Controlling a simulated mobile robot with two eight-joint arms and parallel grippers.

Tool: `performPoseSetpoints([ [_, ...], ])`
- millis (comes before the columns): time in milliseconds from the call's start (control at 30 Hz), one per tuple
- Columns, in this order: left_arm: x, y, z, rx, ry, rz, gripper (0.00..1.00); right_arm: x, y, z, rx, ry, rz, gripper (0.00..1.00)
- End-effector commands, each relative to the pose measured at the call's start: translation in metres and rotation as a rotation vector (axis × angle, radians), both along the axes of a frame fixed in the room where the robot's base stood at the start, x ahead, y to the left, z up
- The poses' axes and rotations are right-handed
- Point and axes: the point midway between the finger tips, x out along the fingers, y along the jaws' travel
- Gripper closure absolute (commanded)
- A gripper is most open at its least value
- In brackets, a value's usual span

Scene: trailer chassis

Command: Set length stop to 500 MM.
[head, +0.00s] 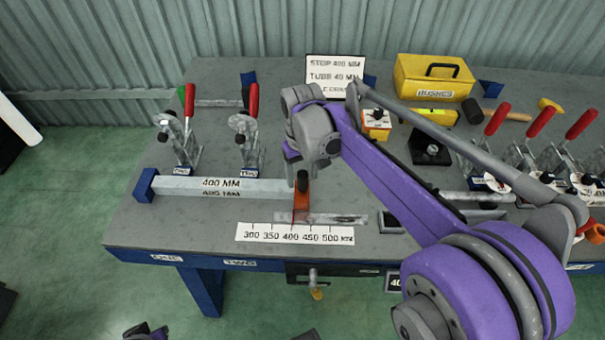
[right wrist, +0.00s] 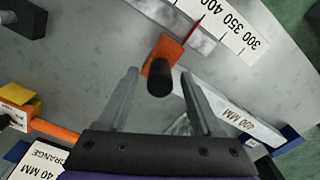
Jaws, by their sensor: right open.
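The length stop is an orange block (head: 301,207) with an upright black knob (head: 302,181), standing by the 400 mark of the white scale (head: 295,233). The scale is marked 300 to 500 mm. A bar labelled 400 MM (head: 222,187) ends at the stop's left side. My right gripper (head: 301,150) is above the stop, its fingers largely hidden by the arm in the head view. In the right wrist view its fingers (right wrist: 160,76) are open on either side of the black knob (right wrist: 160,80), with visible gaps. The orange block (right wrist: 168,50) shows beyond it.
Red-handled clamps (head: 250,130) stand behind the bar, others (head: 535,125) at right. A yellow BUSHES box (head: 435,78) stands at the back. The rail (head: 340,219) right of the stop is clear.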

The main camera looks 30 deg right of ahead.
Motion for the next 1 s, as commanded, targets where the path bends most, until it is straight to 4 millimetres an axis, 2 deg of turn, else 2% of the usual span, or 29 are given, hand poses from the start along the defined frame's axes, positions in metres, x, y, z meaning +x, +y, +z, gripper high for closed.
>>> performPoseSetpoints([
  [167, 0.0000, 0.0000, 0.0001, 0.000, 0.000, 0.000, 1.00, 0.0001, 0.0000, 0.0002, 0.000, 0.000, 0.000, 0.33],
  [533, 0.0000, 0.0000, 0.0001, 0.000, 0.000, 0.000, 1.00, 0.0001, -0.0001, 0.0004, 0.000, 0.000, 0.000, 1.00],
  [1000, 0.0000, 0.0000, 0.0001, 0.000, 0.000, 0.000, 1.00, 0.0001, -0.0002, 0.0005, -0.001, 0.000, 0.000, 1.00],
])
